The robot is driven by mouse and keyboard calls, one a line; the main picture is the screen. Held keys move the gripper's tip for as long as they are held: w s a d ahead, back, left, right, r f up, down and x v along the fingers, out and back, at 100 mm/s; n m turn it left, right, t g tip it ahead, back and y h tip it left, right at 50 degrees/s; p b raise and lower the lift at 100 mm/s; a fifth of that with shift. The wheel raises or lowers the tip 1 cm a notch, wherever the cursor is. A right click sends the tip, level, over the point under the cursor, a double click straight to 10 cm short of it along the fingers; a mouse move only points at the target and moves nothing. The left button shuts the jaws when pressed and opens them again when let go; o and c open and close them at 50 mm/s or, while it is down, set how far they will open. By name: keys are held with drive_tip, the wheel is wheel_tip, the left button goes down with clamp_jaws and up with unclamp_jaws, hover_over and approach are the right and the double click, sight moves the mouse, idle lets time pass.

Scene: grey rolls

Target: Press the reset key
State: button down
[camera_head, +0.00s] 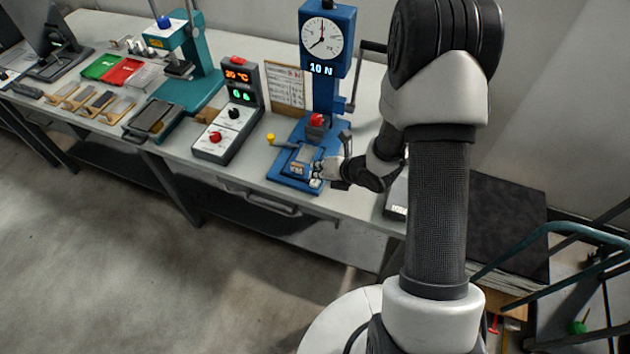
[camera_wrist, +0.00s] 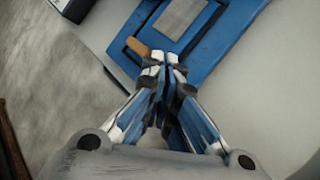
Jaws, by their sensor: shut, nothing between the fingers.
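The blue force tester (camera_head: 325,95) stands on the bench with a round dial and a display reading "10 N". Its blue base (camera_head: 287,180) reaches toward the bench's front edge and carries a small panel (camera_head: 299,168). My gripper (camera_head: 317,173) is shut and empty, low at the right front part of this base. In the wrist view the closed fingertips (camera_wrist: 165,62) lie over the blue base (camera_wrist: 217,42). I cannot make out the reset key; my fingers may cover it. Whether the fingertips touch anything is unclear.
A yellow-knobbed lever (camera_head: 271,139) sticks out left of the base. My arm hides part of the bench's right end.

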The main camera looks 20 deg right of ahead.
sight(318, 181)
drive_tip(key=shift+f, duration=0.1)
drive_tip(key=shift+f+b, duration=0.35)
drive_tip(key=shift+b, duration=0.45)
drive_tip(key=shift+f+b, duration=0.5)
drive_tip(key=shift+b, duration=0.15)
idle(0.5)
drive_tip(key=shift+r, duration=0.2)
drive_tip(key=shift+r+p, duration=0.4)
drive_tip(key=shift+r, duration=0.35)
drive_tip(key=shift+r, duration=0.1)
drive_tip(key=shift+r+p, duration=1.45)
drive_tip(key=shift+r, duration=0.95)
